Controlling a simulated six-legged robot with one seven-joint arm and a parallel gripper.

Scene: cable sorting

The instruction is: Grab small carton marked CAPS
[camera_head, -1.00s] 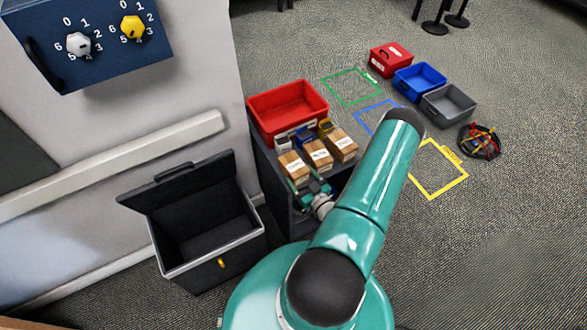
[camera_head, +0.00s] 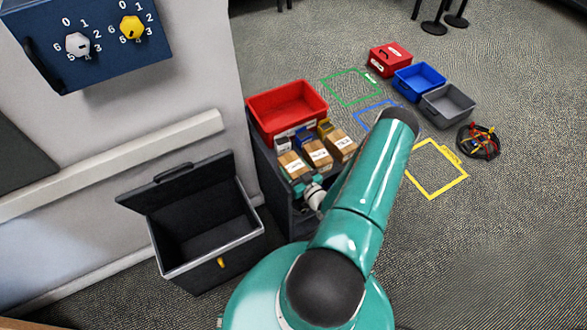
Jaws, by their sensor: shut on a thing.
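Three small brown cartons with white labels stand in a row on the dark cabinet top: a left carton (camera_head: 293,164), a middle carton (camera_head: 318,155) and a right carton (camera_head: 341,145). The label print is too small to read surely, so I cannot tell which says CAPS. My gripper (camera_head: 299,181) is at the near end of the left carton and appears shut on it. The fingertips are small and partly hidden against the carton. The left carton still sits level beside the middle one.
A red bin (camera_head: 288,108) and small boxes (camera_head: 304,137) stand behind the cartons. An open black lidded bin (camera_head: 211,255) is at the left, by the wall. On the floor at right are red (camera_head: 390,59), blue (camera_head: 419,81) and grey (camera_head: 447,103) containers and a cable bundle (camera_head: 478,141).

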